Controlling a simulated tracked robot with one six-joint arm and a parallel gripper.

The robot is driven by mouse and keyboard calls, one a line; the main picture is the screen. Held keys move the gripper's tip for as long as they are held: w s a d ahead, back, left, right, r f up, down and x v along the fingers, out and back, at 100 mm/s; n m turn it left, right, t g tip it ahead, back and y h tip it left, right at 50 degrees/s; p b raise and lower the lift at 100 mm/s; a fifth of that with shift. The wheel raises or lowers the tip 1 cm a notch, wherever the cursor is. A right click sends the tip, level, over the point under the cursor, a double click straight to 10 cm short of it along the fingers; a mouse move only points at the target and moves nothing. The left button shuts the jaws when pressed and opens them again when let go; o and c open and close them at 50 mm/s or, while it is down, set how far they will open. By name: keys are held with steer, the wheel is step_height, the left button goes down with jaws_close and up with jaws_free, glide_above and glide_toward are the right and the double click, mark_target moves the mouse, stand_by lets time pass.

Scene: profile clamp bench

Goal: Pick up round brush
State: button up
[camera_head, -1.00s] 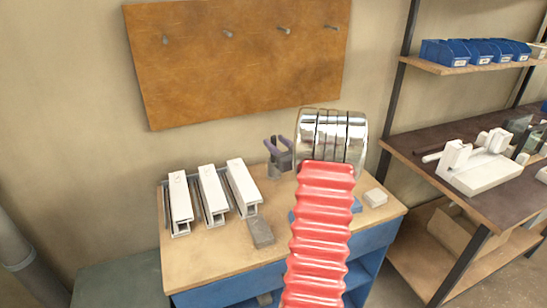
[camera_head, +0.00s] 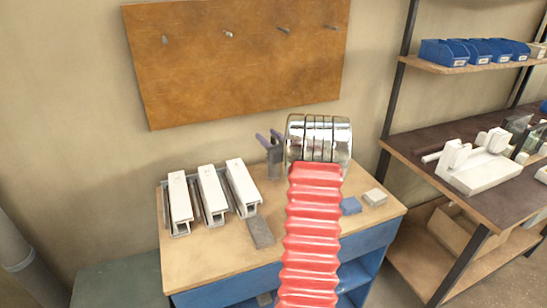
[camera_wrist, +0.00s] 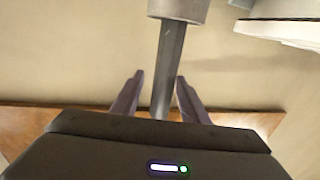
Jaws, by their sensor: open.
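In the wrist view my gripper (camera_wrist: 160,76) is open, its two tapered purple-grey fingers spread. A grey rod (camera_wrist: 172,60), which I take for the round brush, lies between and in front of the fingers with a gap on each side. It joins a pale, wider cylinder at the top edge. I cannot tell whether the cylinder is part of the brush or a holder. The rod's lower end meets my gripper's dark body in the picture. In the head view my gripper's fingers (camera_head: 267,137) show left of my red arm, over the bench's back. The brush is not clear there.
White clamp profiles (camera_head: 212,195) stand on the wooden bench (camera_head: 195,262) at left, with a grey block (camera_head: 260,232) beside them. A blue block (camera_head: 350,205) and a pale block (camera_head: 375,197) lie at right. A pegboard (camera_head: 235,70) hangs behind; shelving (camera_head: 510,205) stands at right.

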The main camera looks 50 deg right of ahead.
stand_by(0.4)
jaws_close()
